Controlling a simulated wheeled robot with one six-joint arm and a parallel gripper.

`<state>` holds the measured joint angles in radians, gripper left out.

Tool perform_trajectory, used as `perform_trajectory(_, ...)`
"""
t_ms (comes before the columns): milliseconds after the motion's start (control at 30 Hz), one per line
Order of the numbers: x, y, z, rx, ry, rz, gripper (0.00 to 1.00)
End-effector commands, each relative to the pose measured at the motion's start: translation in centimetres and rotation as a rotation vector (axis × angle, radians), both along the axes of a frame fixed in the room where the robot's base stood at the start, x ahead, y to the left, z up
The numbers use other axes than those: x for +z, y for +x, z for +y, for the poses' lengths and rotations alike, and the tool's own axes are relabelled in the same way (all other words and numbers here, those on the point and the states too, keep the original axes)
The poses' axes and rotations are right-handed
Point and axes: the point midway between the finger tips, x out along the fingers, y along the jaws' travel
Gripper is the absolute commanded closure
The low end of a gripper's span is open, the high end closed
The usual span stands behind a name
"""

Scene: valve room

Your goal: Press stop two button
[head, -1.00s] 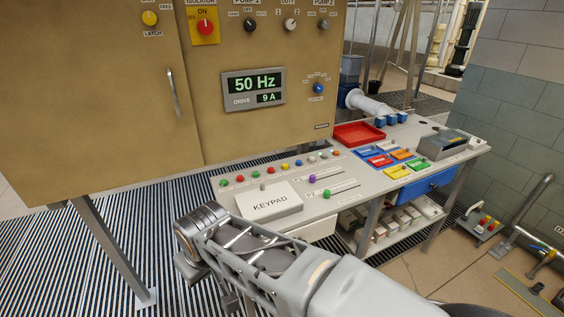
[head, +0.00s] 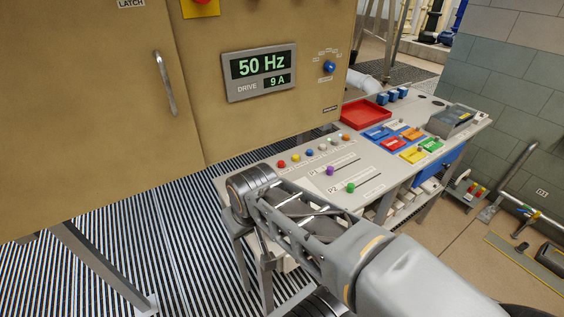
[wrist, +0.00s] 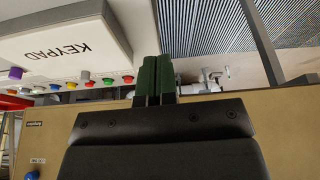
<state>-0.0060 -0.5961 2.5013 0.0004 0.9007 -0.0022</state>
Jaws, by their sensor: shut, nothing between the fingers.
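The console has a row of coloured buttons along its back edge; their labels are too small to read. In the head view my arm hides the fingers and the row's left end.
The keypad (wrist: 60,35) fills the upper left of the wrist view. Purple (head: 329,171) and green (head: 350,188) slider knobs stand in front of the buttons. The cabinet (head: 110,130) rises behind. A red tray (head: 366,113) lies further right.

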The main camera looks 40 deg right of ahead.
Motion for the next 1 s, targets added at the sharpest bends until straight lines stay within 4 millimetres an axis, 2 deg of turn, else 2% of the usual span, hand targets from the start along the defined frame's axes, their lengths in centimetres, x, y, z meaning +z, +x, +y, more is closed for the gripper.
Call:
perform_trajectory(133, 0.9, 1.5, -1.5, -0.022, -0.051, -0.035, 1.0)
perform_trajectory(267, 2.9, 5.1, -5.3, -0.054, -0.182, -0.126, 1.0)
perform_trajectory(467, 8.0, 13.9, -13.5, -0.011, -0.461, -0.35, 1.0)
perform_trajectory(600, 10.5, 20.2, -18.8, 0.16, -0.601, -0.492, 1.0)
perform_trajectory(700, 10.2, 23.1, -21.3, 0.324, -0.622, -0.544, 1.0)
perform_trajectory(800, 8.7, 24.5, -23.1, 0.476, -0.592, -0.554, 1.0)
perform_trajectory(1000, 5.0, 24.4, -25.1, 0.696, -0.476, -0.516, 1.0)
